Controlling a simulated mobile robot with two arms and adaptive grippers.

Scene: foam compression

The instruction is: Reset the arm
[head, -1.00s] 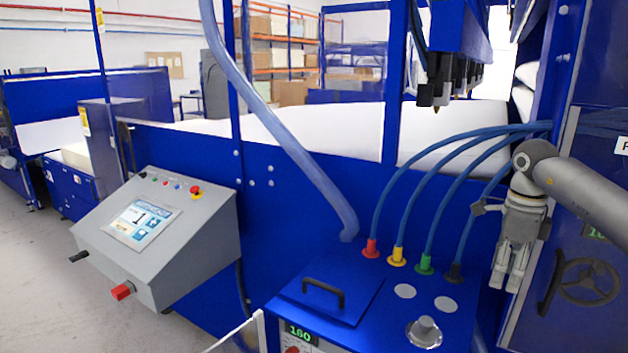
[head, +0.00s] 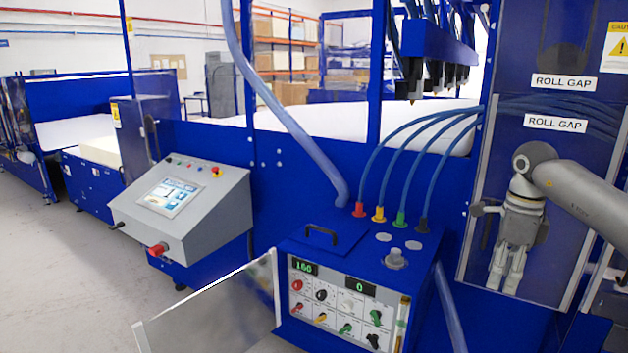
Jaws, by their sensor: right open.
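My right arm comes in from the right edge in the head view. Its gripper (head: 506,284) hangs with the fingers pointing down, a gap between them, open and empty. It is in front of the blue cabinet (head: 466,262) with the clear panel, to the right of the blue control box (head: 350,238). I cannot tell whether it touches anything. My left gripper is not in view.
The control box has knobs, a display reading 160, and blue hoses on coloured fittings. A clear flap (head: 212,308) stands out in front of it. A grey console (head: 190,205) with a touchscreen is at left. Open floor (head: 70,270) lies at the lower left.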

